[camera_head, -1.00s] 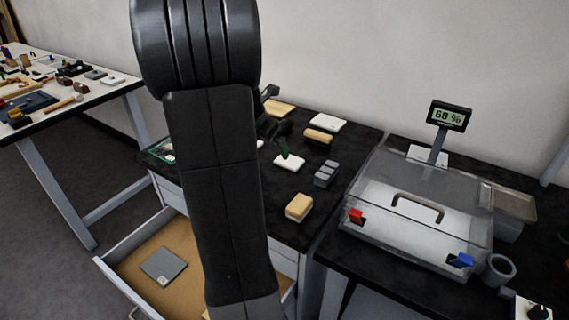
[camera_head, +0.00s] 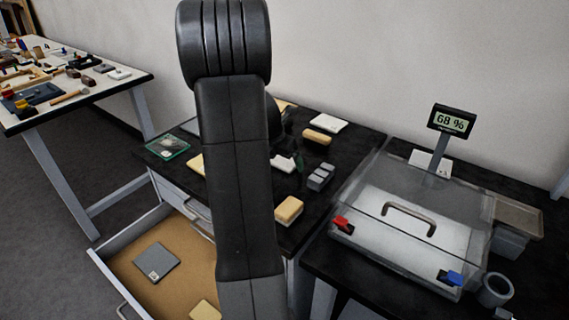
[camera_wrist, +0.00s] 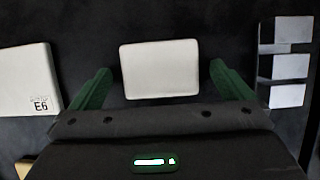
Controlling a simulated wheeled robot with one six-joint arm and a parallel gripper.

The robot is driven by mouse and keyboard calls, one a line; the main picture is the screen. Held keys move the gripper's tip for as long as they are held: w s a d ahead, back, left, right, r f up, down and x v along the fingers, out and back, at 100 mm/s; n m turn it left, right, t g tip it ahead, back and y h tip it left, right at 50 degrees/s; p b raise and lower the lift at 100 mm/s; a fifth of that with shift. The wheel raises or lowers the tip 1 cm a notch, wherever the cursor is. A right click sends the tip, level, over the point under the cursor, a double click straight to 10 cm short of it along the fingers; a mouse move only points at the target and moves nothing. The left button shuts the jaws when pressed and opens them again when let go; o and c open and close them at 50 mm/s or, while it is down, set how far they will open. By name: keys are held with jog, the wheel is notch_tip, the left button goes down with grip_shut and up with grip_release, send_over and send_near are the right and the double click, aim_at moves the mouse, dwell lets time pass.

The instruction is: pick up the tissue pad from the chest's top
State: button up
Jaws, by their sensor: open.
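The tissue pad is most likely the small white rectangular pad (camera_head: 282,163) lying on the black top of the chest (camera_head: 335,152). In the wrist view the white pad (camera_wrist: 160,68) lies flat between and just ahead of the green fingers. My gripper (camera_wrist: 160,88) is open, with one finger on each side of the pad and a gap showing on both sides. In the head view my arm hides most of the gripper; a green finger (camera_head: 298,162) shows beside the pad's right end. I cannot tell the height of the fingertips above the top.
A grey block with several sections (camera_head: 320,176) stands right of the pad, near my right finger. A white box marked E6 (camera_wrist: 28,80) lies to the left in the wrist view. Tan-topped blocks (camera_head: 288,209) stand nearby. The chest's drawer (camera_head: 125,270) is open. A clear-lidded box (camera_head: 410,215) stands right.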

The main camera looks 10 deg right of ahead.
jog(key=c, duration=1)
jog(key=shift+r, duration=0.1)
